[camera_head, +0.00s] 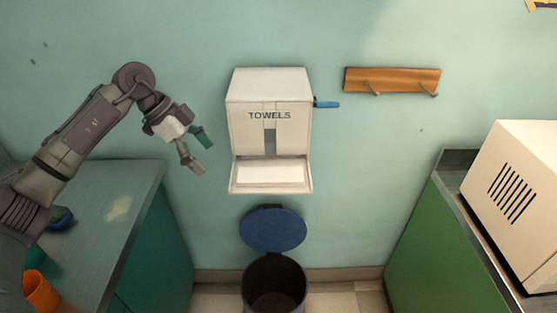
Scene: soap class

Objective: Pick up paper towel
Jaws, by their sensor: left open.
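A white towel dispenser (268,125) labelled "TOWELS" is fixed to the wall in the middle of the head view, with a blue lever (326,104) on its right side. A white paper towel (268,175) lies flat in the dispenser's lower tray. My left gripper (203,157) is open and empty, to the left of the dispenser and apart from it. Its fingers point down and to the right, towards the tray side. My right gripper is not in view.
A trash bin (273,287) with a raised blue lid (272,229) stands below the dispenser. A teal counter (118,209) is at the left, with an orange cup (41,291). A green cabinet (436,260) bears a beige appliance (515,195) at the right. A wooden peg rack (392,79) hangs on the wall.

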